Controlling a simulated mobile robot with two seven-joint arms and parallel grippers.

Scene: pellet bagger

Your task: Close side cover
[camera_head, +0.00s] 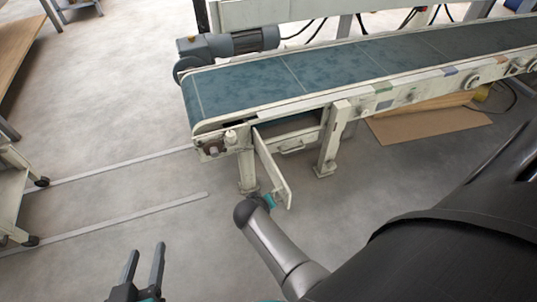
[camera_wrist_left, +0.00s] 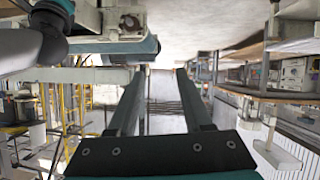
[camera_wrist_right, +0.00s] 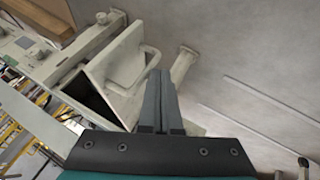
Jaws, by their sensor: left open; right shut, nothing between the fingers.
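The side cover (camera_head: 272,168) is a pale panel under the near end of the conveyor. It is swung out from the frame, with a gap beside it. A pale panel with a handle (camera_wrist_right: 128,65) and a dark opening (camera_wrist_right: 90,92) show in the right wrist view; I cannot tell if that panel is the cover. My right gripper (camera_wrist_right: 161,78) is shut and empty. In the head view it is mostly hidden behind my right arm, close to the cover's lower free end; contact cannot be seen. My left gripper (camera_head: 145,262) is open and empty, away from the cover.
The conveyor (camera_head: 300,75) with its blue belt and grey motor (camera_head: 230,43) runs to the right. Its legs (camera_head: 333,140) stand close to the cover. A cardboard sheet (camera_head: 428,122) lies beneath.

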